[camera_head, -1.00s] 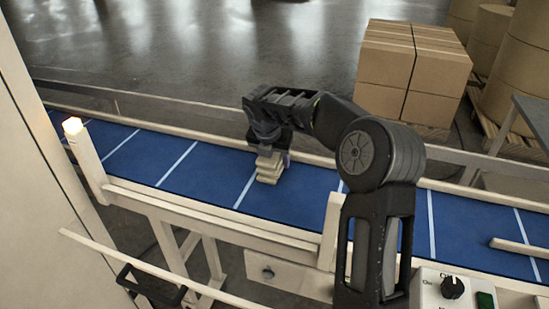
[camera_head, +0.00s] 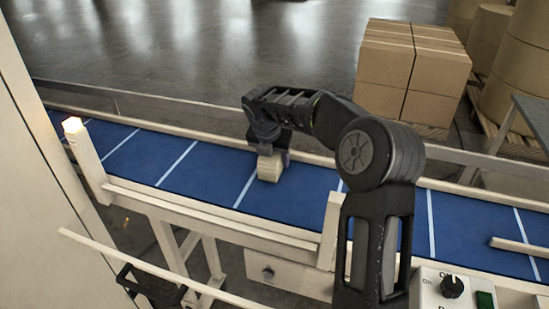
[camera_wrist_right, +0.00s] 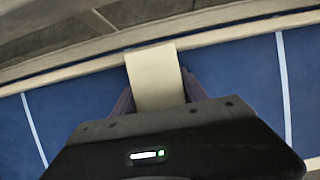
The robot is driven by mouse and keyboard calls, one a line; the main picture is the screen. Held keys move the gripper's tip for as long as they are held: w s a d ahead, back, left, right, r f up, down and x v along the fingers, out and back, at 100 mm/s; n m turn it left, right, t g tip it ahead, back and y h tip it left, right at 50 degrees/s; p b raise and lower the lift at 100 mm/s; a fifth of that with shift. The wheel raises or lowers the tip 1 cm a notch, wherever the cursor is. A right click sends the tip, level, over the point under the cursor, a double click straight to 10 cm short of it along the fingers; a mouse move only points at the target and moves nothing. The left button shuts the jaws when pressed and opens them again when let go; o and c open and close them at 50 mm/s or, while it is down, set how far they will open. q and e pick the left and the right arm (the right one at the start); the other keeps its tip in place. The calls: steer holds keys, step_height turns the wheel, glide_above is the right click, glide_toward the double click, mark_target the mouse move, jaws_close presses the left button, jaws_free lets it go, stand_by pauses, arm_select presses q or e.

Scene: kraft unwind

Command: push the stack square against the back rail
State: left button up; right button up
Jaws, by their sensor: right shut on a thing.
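The stack (camera_head: 270,168) is a small pale cream block of layers on the blue conveyor belt (camera_head: 210,182), near the back side. Its sides look even, and single layers are hard to make out. My right gripper (camera_head: 270,146) comes down over it from above and is shut on it. In the right wrist view the stack (camera_wrist_right: 155,76) sits between the two purplish fingers, and its far end overlaps the pale back rail (camera_wrist_right: 215,37). I cannot tell whether they touch. In the head view my gripper hides the rail behind the stack. My left gripper is not in view.
The front rail (camera_head: 190,203) runs along the near belt edge. A post with a lit lamp (camera_head: 74,126) stands at the left. A control box (camera_head: 455,290) is at the lower right. A pale bar (camera_head: 520,247) lies across the right belt. The belt left of the stack is clear.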

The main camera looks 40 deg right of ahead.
mark_target(273, 160)
stand_by(0.9)
steer(key=o, duration=1.6)
steer(key=shift+s+a+f, duration=0.1)
steer(key=b+v, duration=0.1)
steer(key=v, duration=0.7)
steer(key=shift+f, duration=0.15)
